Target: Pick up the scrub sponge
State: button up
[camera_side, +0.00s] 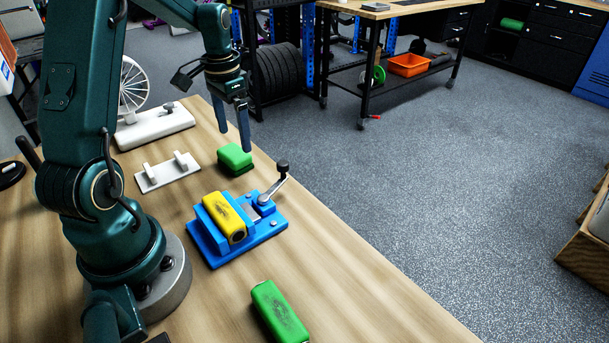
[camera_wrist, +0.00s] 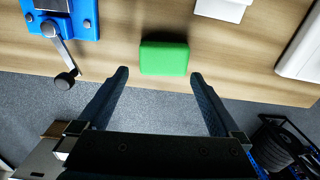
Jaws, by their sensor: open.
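A plain green block (camera_side: 235,159), which looks like a sponge, lies on the wooden table near its far edge. In the wrist view the green block (camera_wrist: 164,58) lies ahead of the fingertips, roughly centred between them. My gripper (camera_side: 234,141) is open and empty, pointing down above the block; its fingers are apart in the wrist view (camera_wrist: 159,74). A second green block (camera_side: 278,312) with dark scuffs lies near the front of the table. I cannot tell from looks alone which green block is the scrub sponge.
A blue vise (camera_side: 213,253) with a crank handle holds a yellow block (camera_side: 224,217) close by. A white two-post fixture (camera_side: 167,172) and a white device (camera_side: 153,126) stand to the left. Bare table lies between the vise and the front green block.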

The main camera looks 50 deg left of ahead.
aim_at(232, 152)
jog(key=shift+s+a+f, duration=0.3)
jog(key=shift+s+f, duration=0.2)
jog(key=shift+f, duration=2.55)
jog(key=c, duration=0.9)
